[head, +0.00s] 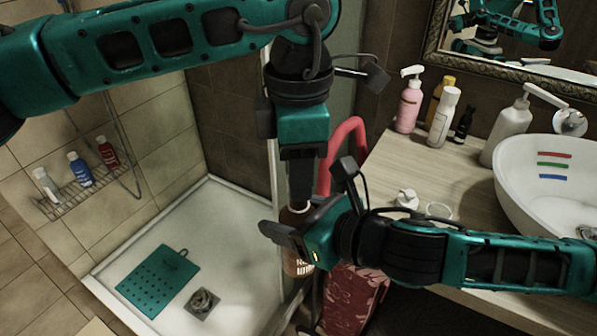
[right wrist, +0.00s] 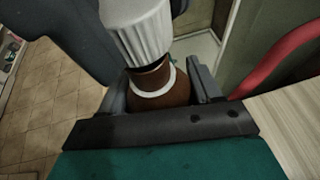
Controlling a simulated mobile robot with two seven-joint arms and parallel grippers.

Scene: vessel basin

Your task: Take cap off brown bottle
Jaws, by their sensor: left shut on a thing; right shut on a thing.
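The brown bottle (head: 296,266) is upright beside the counter, over the shower's edge, with pale print on its side. My right gripper (head: 287,236) is shut around it; the right wrist view shows the bottle's brown shoulder (right wrist: 160,97) between both fingers. The white ribbed cap (right wrist: 140,30) is above the bottle neck and tilted against it. A dark band shows between the cap's lower edge and the brown neck; I cannot tell if they still touch. My left gripper (head: 300,195) points down from above, shut on the cap, which is mostly hidden in the head view.
A wooden counter (head: 385,170) carries several bottles, a loose white pump top (head: 407,198) and a white basin (head: 540,160). A red rail (head: 345,130) stands close behind the grippers. The shower tray (head: 232,240) holds a green mat (head: 158,281).

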